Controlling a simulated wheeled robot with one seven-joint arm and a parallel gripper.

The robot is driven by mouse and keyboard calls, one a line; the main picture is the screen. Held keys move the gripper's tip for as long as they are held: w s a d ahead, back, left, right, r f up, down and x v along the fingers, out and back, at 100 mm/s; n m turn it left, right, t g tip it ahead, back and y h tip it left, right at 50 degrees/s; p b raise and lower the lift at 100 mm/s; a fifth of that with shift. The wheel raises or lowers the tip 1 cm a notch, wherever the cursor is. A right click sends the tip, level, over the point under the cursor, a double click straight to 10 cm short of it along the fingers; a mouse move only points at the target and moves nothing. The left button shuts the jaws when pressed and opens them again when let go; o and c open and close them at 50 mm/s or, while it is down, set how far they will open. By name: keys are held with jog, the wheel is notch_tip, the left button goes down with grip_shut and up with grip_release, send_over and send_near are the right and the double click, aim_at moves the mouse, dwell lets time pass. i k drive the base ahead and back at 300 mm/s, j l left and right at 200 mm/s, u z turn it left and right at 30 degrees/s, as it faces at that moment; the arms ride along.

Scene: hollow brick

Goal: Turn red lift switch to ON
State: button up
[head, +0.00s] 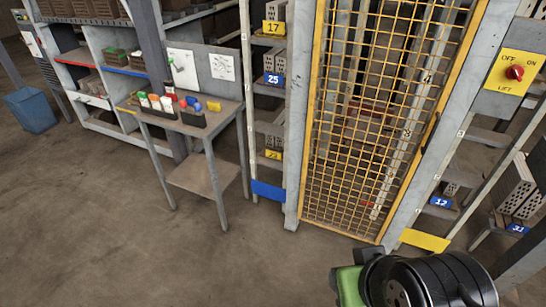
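The red lift switch (515,72) is a round red knob on a yellow plate (509,85) at the upper right of the head view. The plate is marked OFF at upper left, ON at upper right and LIFT below. The knob's pointer is too small for me to tell which mark it faces. The plate is fixed to a grey post to the right of the yellow mesh lift gate (385,115). A black and green part of my arm shows at the bottom right, below and left of the switch and apart from it. My gripper is not in view.
A grey work table (190,118) with small coloured items stands left of the gate. Shelves with hollow bricks (515,185) stand right of the gate, below the switch. A blue bin (30,109) stands far left. The concrete floor in front is clear.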

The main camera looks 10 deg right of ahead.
aim_at(514, 73)
jog(key=z, duration=0.4)
jog(key=k+z, duration=0.1)
jog(key=z, duration=0.65)
jog(key=k+z, duration=0.15)
jog(key=z, duration=0.2)
